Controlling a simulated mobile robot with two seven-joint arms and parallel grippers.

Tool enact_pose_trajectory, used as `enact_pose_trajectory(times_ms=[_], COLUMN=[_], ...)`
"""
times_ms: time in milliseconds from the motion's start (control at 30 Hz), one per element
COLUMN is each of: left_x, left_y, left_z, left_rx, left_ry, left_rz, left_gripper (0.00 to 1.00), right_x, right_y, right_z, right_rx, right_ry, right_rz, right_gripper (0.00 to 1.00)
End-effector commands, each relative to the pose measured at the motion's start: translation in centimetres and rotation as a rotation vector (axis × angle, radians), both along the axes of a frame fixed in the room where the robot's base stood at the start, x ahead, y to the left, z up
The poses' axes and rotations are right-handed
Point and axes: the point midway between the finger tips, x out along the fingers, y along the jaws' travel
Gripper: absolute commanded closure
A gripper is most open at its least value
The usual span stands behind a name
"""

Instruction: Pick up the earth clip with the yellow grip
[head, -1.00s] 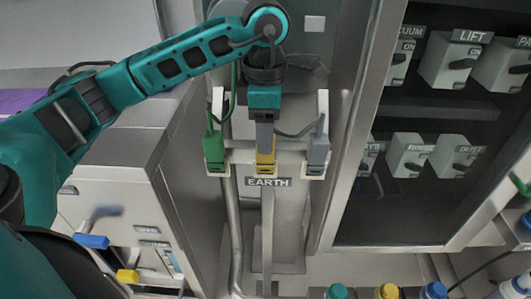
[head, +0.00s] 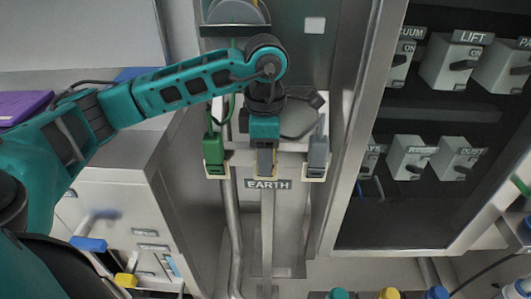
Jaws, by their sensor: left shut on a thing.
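The earth clip with the yellow grip (head: 265,171) is in the middle of a row of three above the EARTH label (head: 268,184). Most of it is hidden behind my left gripper (head: 265,155), which comes down from above and is shut on it. A green clip (head: 214,150) hangs to its left and a grey clip (head: 318,152) to its right, both apart from the gripper. I cannot tell whether the yellow clip still touches its holder. My right gripper is not in view.
A cabinet with labelled switch boxes (head: 451,60) stands at the right behind a metal frame post (head: 352,120). A drawer unit (head: 110,205) stands at the left. Several coloured caps, one yellow (head: 390,294), line the bottom edge.

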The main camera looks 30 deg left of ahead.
Motion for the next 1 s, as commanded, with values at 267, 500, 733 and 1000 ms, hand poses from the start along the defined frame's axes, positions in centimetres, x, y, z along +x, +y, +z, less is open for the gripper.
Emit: enact_pose_trajectory(times_ms=[267, 500, 733, 1000], left_x=[0.0, 0.1, 0.1, 0.1], left_y=[0.0, 0.0, 0.0, 0.0], left_z=[0.1, 0.7, 3.6, 10.5], left_rx=[0.000, -0.001, 0.000, -0.002], left_ry=[-0.001, -0.003, -0.005, -0.008], left_rz=[0.000, 0.000, 0.000, 0.000], left_gripper=[1.00, 1.00, 1.00, 1.00], right_x=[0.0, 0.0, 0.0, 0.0], right_y=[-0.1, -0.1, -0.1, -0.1], right_z=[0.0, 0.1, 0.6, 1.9], right_rx=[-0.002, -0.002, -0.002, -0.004], right_ry=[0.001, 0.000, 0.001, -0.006], right_rz=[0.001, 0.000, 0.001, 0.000], right_gripper=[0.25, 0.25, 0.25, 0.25])
